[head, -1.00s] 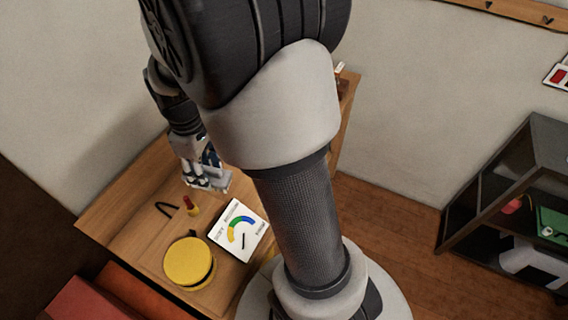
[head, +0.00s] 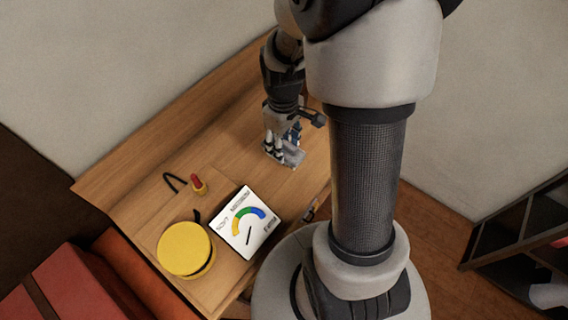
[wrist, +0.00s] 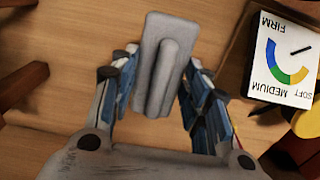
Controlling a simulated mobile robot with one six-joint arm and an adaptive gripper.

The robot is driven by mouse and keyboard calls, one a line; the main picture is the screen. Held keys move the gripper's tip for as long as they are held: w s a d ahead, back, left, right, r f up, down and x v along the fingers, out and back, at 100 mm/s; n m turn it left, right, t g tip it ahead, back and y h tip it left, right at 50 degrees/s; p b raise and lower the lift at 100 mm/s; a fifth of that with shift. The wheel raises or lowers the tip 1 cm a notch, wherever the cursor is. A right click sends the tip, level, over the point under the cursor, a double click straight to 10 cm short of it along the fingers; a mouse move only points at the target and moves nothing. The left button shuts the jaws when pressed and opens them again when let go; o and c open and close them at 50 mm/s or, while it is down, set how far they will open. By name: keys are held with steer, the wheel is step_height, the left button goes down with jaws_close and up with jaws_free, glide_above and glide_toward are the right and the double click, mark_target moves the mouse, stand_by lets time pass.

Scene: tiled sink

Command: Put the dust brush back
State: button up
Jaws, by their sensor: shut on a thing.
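My gripper (head: 279,147) is shut on a light grey flat block with a raised ridge along its top, which I take to be the dust brush (head: 293,157). In the wrist view the brush (wrist: 152,92) lies between the two blue-and-grey fingers of my gripper (wrist: 160,72), its ridge facing the camera. In the head view it is over the right part of the wooden worktop (head: 215,150). I cannot tell whether it touches the wood. Any bristles on its underside are hidden.
Red upholstery (head: 75,283) is at lower left, a dark shelf (head: 520,225) at right. The worktop's back left is clear.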

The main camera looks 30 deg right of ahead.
step_height(320, 180, down, 8)
steer(key=shift+f+b, duration=0.15)
steer(key=shift+b, duration=1.05)
steer(key=shift+f, duration=0.2)
steer(key=o, duration=1)
steer(key=shift+r, duration=0.1)
